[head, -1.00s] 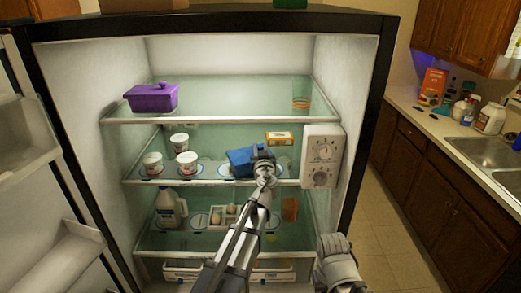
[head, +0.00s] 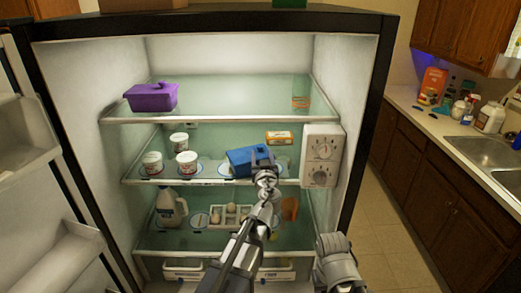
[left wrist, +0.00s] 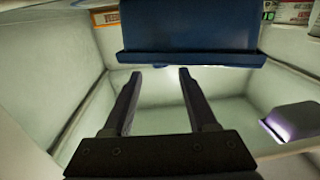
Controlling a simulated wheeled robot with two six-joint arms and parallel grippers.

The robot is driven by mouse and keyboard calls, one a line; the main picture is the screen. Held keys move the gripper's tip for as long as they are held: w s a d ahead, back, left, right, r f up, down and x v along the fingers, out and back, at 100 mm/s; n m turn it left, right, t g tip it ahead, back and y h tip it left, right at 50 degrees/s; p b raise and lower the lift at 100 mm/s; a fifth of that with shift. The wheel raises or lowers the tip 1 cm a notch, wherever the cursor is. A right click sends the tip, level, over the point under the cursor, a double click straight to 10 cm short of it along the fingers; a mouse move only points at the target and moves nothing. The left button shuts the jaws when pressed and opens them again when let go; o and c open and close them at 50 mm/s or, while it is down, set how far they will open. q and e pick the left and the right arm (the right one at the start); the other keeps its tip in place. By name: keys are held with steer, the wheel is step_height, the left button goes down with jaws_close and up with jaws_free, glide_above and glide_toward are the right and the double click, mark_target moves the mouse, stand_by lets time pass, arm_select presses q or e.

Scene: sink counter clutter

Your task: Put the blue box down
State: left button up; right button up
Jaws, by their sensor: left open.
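The blue box (head: 240,161) rests on the middle fridge shelf, right of the white tubs. It sits at an angle near the shelf's front edge. My left gripper (head: 263,158) is in front of the box's right part, its jaws open. In the left wrist view, the blue box (left wrist: 190,28) fills the top middle, and the open fingers (left wrist: 160,72) point at it with nothing between them. The fingertips look clear of the box. My right gripper does not show; only a part of my right arm is at the bottom.
Several white tubs (head: 186,163) stand left on the same shelf. A small orange-and-white carton (head: 279,138) is behind. A white dial unit (head: 321,156) is at the right. The purple box (head: 151,97) is on the top shelf; a milk jug (head: 171,208) and egg holder (head: 230,217) are below.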

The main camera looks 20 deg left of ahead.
arm_select(q)
steer(key=v, duration=0.6)
steer(key=shift+s, duration=0.1)
steer(key=s+d+f+m+g, duration=0.1)
steer(key=s+d+f+g, duration=0.1)
steer(key=s+f+g, duration=1.1)
steer(key=s+d+f+m+g+h, duration=0.4)
steer(key=s+d+f+m+h, duration=0.1)
steer(key=s+d+f, duration=0.4)
steer(key=s+d+m, duration=0.1)
steer(key=s+d, duration=0.1)
steer(key=s, duration=0.2)
steer(key=shift+m, duration=0.4)
steer(key=shift+s, duration=0.15)
